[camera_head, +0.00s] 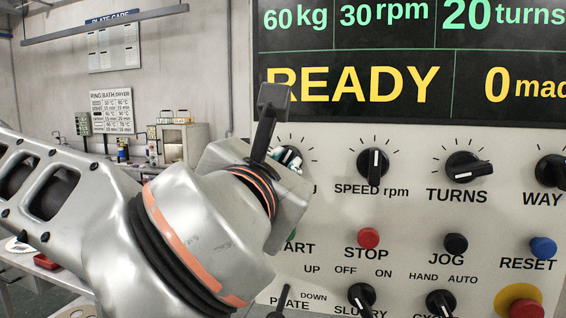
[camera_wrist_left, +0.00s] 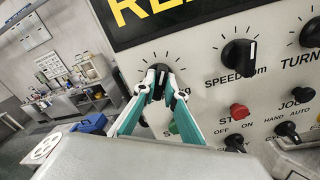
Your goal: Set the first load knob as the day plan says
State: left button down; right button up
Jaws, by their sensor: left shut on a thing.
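The first load knob (camera_wrist_left: 158,80) is a black knob at the left end of the panel's upper knob row, with tick marks around it. In the left wrist view my left gripper (camera_wrist_left: 157,84) has its two teal and grey fingers closed on the knob's sides. In the head view my left gripper (camera_head: 287,158) covers most of the knob and its label. I cannot read the knob's pointer. The display (camera_head: 405,60) shows 60 kg, 30 rpm, 20 turns, READY and 0 made. My right gripper is not in view.
To the right sit the speed knob (camera_head: 373,163), turns knob (camera_head: 468,166) and way knob (camera_head: 551,171). Below are the red stop button (camera_head: 369,238), black jog button (camera_head: 456,244) and blue reset button (camera_head: 543,248). Wall sheets (camera_head: 113,47) hang far left, too small to read.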

pick_arm(q)
jog(key=shift+a+n+b, duration=0.2)
jog(key=shift+n+b, duration=1.2)
jog(key=shift+n, duration=3.05)
jog(key=shift+a+n+b, duration=0.15)
jog(key=shift+n+b, duration=1.25)
jog(key=shift+n, duration=3.05)
jog(key=c, duration=2.1)
grip_release()
jog(key=shift+f, duration=0.1)
